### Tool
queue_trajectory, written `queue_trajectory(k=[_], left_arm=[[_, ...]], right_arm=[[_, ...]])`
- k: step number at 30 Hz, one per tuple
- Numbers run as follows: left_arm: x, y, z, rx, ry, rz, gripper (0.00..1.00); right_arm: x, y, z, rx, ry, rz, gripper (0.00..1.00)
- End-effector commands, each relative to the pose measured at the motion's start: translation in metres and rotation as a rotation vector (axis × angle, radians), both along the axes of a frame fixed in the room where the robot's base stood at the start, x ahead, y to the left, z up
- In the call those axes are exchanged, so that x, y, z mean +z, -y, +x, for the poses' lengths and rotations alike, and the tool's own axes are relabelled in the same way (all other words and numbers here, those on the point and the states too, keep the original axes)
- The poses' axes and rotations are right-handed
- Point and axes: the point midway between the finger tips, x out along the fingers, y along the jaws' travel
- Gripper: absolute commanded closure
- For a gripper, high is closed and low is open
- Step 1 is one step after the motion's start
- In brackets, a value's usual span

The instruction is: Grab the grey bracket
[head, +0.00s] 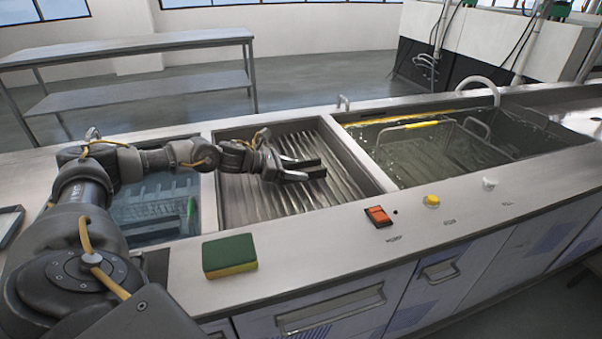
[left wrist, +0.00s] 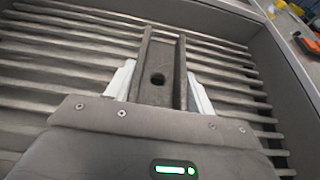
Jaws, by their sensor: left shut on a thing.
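My left gripper (head: 292,171) reaches in from the left over the middle basin with the ribbed floor. In the left wrist view, the grey bracket (left wrist: 158,92) is a channel-shaped piece with two raised sides and a round hole in its web. It sits between the pale fingers of my left gripper, which is shut on it. The bracket points away from the wrist over the ribs. I cannot tell how far it is above the ribs. My right gripper is not in view.
The ribbed middle basin (head: 231,205) lies between a left basin (head: 160,238) with bluish contents and a right tank (head: 383,150) holding liquid and a wire basket (head: 447,133). A green-yellow sponge (head: 229,255), a red switch (head: 378,216) and a yellow knob (head: 432,201) line the front counter.

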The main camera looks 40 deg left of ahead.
Motion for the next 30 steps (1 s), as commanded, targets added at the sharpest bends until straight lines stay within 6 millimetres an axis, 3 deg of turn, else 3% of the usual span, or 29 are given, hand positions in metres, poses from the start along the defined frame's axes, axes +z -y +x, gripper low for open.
queue_trajectory(k=[3,11,17,22,28,30], left_arm=[[0.002,0.0,0.0,0.001,0.003,-0.001,0.82],[0.003,0.0,0.001,0.001,0.003,-0.001,0.82],[0.017,-0.001,0.001,0.001,0.006,0.0,0.82],[0.045,-0.009,0.006,0.002,0.009,0.0,0.82],[0.097,-0.045,0.027,0.006,0.012,-0.003,0.82],[0.104,-0.061,0.036,0.007,0.008,-0.004,0.82]], right_arm=[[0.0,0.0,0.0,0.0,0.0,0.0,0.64],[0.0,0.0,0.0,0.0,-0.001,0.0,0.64],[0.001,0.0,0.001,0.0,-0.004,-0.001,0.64],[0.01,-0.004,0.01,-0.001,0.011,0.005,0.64],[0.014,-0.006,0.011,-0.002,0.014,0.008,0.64],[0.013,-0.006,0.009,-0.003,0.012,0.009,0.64]])
